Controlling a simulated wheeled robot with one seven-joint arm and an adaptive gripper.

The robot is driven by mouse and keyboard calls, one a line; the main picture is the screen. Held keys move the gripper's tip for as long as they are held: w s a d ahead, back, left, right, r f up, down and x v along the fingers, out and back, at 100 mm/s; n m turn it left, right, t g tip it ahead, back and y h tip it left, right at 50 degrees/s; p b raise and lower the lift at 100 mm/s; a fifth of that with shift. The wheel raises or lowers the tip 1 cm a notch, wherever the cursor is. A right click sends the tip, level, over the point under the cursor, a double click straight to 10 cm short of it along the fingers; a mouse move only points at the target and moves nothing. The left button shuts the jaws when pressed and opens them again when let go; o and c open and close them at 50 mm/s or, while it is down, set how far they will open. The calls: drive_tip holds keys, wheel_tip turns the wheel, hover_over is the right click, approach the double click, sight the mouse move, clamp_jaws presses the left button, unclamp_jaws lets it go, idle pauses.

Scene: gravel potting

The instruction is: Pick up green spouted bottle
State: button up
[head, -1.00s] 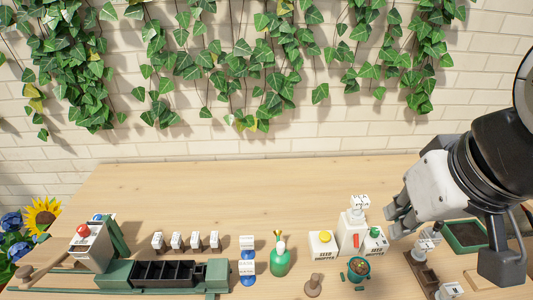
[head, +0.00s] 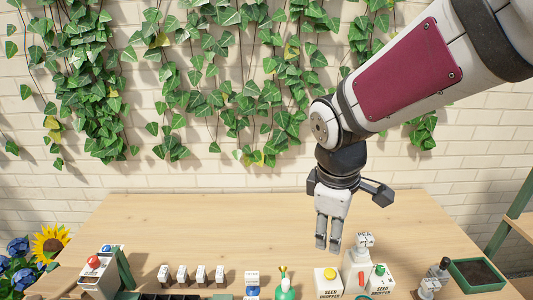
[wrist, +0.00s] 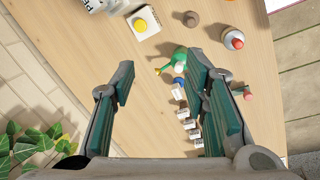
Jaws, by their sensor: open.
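The green spouted bottle (head: 285,292) stands at the front of the table, cut off by the lower edge of the head view. Its yellow spout points up. In the wrist view the bottle (wrist: 181,57) shows beyond the fingertips, between the two fingers and closer to the right one. My gripper (head: 328,243) hangs fingers-down above the table, behind and to the right of the bottle, apart from it. In the wrist view its fingers (wrist: 160,80) are spread wide with nothing between them.
Several small labelled blocks (head: 182,273) line up farther left. The table's back middle (head: 220,225) is clear.

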sight(286, 281)
drive_tip(key=w+a+f+n, duration=0.1)
drive_tip(key=a+f+n, duration=0.1)
drive_tip(key=f, duration=0.4)
drive_tip(key=w+a+f+n+g+y, duration=0.1)
drive_tip(key=w+a+f+n, duration=0.1)
drive_tip(key=f, duration=0.3)
drive_tip(key=w+a+f+n, duration=0.1)
drive_tip(key=a+f+n, duration=0.2)
drive_tip(key=f, duration=0.3)
drive_tip(key=shift+w+a+f+n+g+p, duration=0.15)
drive_tip(key=shift+a+f+n+g+p, duration=0.15)
drive_tip(key=shift+a+f+g+p, duration=0.1)
drive_tip(key=shift+d+f+p, duration=0.1)
drive_tip(key=shift+f+p, duration=0.25)
drive_tip(key=shift+f, duration=2.3)
clamp_jaws()
